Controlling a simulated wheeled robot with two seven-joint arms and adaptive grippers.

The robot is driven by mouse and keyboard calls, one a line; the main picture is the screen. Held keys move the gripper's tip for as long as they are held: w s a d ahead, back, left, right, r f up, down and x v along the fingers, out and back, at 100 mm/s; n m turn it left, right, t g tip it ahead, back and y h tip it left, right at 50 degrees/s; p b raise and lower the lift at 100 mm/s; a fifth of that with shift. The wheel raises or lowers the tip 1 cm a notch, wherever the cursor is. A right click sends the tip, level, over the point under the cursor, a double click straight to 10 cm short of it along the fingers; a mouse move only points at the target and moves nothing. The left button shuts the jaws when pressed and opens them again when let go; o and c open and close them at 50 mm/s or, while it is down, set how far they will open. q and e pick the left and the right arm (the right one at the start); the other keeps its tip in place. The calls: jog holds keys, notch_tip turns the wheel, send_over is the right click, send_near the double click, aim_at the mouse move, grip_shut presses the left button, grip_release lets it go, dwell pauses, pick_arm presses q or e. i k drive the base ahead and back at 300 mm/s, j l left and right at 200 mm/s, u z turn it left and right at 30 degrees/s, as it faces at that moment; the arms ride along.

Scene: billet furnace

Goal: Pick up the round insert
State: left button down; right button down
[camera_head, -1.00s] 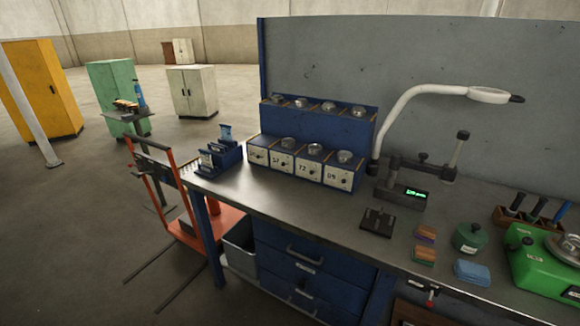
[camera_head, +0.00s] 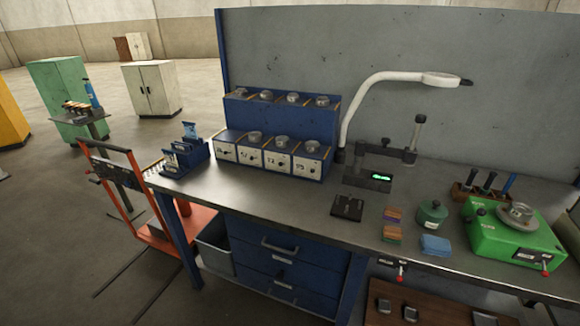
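Several round grey metal pieces sit on a blue two-step rack (camera_head: 280,113). On the upper step they include one at the right end (camera_head: 322,101); on the lower step one sits above a numbered white label (camera_head: 312,146). Another round metal piece (camera_head: 518,213) sits on top of a green device (camera_head: 500,239) at the right of the bench. I cannot tell which of these is the round insert. Neither of my grippers is in view.
The grey workbench (camera_head: 230,197) has clear room in front of the rack. A lamp with a white arm (camera_head: 380,82), a measuring stand (camera_head: 372,180), a dark square block (camera_head: 347,207), and a green pot (camera_head: 433,213) stand on it. An orange cart (camera_head: 165,234) is at the left.

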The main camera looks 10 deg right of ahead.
aim_at(520, 211)
jog(key=z, duration=1.95)
jog(key=i+l+u, duration=0.1)
jog(key=l, duration=0.4)
jog(key=i+l+u, duration=0.1)
jog(key=l, duration=0.35)
jog(key=i+l+u, duration=0.15)
jog(key=l, duration=0.35)
